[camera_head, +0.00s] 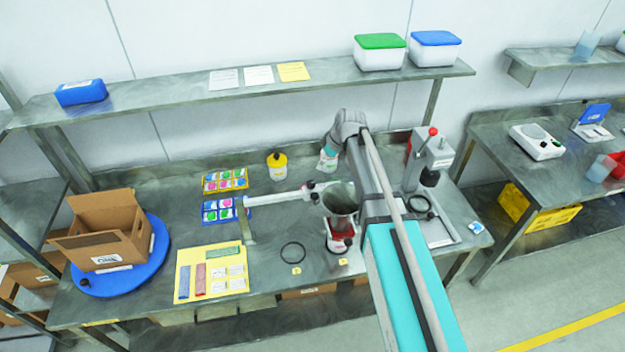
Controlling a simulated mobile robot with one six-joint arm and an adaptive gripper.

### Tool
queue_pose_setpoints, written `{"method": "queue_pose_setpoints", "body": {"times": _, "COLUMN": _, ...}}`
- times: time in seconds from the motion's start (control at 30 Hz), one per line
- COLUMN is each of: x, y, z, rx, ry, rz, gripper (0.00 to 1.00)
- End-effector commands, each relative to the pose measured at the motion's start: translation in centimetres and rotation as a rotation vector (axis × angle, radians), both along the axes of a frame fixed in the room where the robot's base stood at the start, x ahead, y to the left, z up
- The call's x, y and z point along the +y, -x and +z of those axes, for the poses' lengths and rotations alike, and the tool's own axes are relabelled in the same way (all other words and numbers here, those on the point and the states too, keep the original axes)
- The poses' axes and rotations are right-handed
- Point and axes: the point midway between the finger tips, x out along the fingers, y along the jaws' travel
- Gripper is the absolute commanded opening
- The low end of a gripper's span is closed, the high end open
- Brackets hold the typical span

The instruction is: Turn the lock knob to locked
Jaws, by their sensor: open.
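A grey metal funnel (341,197) stands above a red-and-white container (341,238), partly behind my arm.
An open cardboard box (105,235) stands on the turntable. A white bar (280,198) crosses the mid-bench near a yellow bottle (277,165). A yellow mat (213,258) carries cards. The press (432,155) stands right of my arm. A shelf (180,98) runs above.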

Motion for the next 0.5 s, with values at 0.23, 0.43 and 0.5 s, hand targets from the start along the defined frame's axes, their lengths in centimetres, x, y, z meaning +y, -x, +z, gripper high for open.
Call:
{"method": "queue_pose_setpoints", "body": {"times": 0.23, "x": 0.0, "y": 0.0, "z": -0.1, "rx": 0.001, "ry": 0.0, "rz": -0.002, "gripper": 0.82}}
{"method": "queue_pose_setpoints", "body": {"times": 0.43, "x": 0.1, "y": -0.1, "z": -0.7, "rx": 0.001, "ry": 0.001, "rz": -0.002, "gripper": 0.82}}
{"method": "queue_pose_setpoints", "body": {"times": 0.5, "x": 0.2, "y": -0.2, "z": -1.1, "rx": 0.001, "ry": 0.001, "rz": -0.002, "gripper": 0.82}}
